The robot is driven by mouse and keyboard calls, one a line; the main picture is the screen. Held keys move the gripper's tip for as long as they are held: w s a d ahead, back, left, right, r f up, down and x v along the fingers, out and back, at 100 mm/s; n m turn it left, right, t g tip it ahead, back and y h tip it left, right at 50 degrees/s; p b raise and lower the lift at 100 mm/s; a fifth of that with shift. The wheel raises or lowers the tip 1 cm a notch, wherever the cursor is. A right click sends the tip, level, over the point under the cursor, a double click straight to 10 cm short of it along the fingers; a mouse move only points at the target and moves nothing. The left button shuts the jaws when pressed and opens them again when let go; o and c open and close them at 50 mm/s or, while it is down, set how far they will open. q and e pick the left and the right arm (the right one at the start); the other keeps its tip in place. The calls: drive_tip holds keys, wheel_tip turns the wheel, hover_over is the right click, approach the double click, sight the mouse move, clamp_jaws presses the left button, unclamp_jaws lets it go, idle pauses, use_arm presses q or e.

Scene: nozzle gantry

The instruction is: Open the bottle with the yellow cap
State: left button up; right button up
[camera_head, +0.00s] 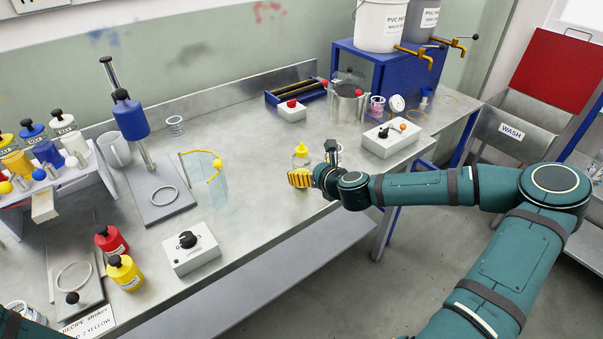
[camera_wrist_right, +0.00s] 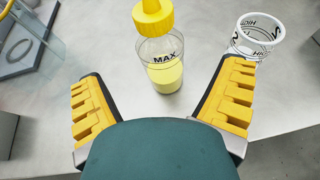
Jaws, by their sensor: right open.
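The bottle with the yellow cap is a clear bottle (camera_head: 299,161) standing upright near the front edge of the bench. Its yellow cap (camera_head: 301,149) is on top. In the right wrist view the bottle (camera_wrist_right: 164,76) is marked MAX and holds yellow liquid, and its cap (camera_wrist_right: 153,16) has a spout cut off by the top edge. My right gripper (camera_head: 315,166) is open close to the bottle. In its wrist view the two yellow-padded fingers (camera_wrist_right: 162,88) are spread on either side of the bottle, with visible gaps. My left gripper is out of view.
A clear marked cup (camera_wrist_right: 254,38) stands right of the bottle in the wrist view. A clear shield with a yellow edge (camera_head: 207,181) stands to the left. A white dial box (camera_head: 191,252), red bottle (camera_head: 111,242) and yellow bottle (camera_head: 125,273) with black caps stand farther left.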

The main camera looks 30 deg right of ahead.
sight(306, 168)
drive_tip(key=shift+b+x, duration=0.75)
drive_tip(key=shift+x, duration=2.2)
drive_tip(key=shift+s+f, duration=0.1)
drive_tip(key=shift+c, duration=0.2)
drive_tip(key=c, duration=1.3)
